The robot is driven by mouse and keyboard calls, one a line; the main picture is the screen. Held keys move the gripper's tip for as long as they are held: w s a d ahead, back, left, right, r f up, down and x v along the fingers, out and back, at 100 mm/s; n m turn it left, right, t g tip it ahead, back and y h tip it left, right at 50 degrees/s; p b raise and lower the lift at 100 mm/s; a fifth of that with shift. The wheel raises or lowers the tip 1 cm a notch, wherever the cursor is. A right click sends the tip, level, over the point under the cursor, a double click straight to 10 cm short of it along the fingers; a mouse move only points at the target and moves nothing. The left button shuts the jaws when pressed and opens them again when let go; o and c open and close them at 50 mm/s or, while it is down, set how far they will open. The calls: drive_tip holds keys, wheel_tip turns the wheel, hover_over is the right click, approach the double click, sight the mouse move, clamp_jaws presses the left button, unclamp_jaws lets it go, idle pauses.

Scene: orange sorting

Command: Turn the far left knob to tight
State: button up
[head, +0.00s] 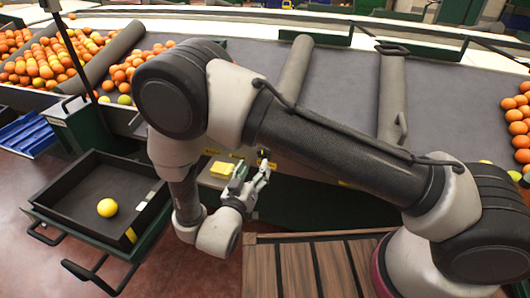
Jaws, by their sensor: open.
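My gripper (252,182) is open, with its fingers pointing up and right toward the front edge of the sorting conveyor. A small dark knob with a bit of yellow (264,155) sits at that edge, just beyond the fingertips. I cannot tell whether the fingers touch it. Its turned position is too small to read. My arm covers much of the conveyor's front edge, so other knobs along it are hidden or cannot be made out.
A black tray (73,168) with one yellow fruit (107,207) stands at the lower left. Oranges (45,62) lie on the conveyor (345,85) at left and right. A slatted wooden crate (310,268) is below my arm.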

drive_tip(key=x, duration=0.7)
drive_tip(key=shift+w+d, duration=0.25)
drive_tip(key=c, duration=1.1)
drive_tip(key=shift+o, duration=0.2)
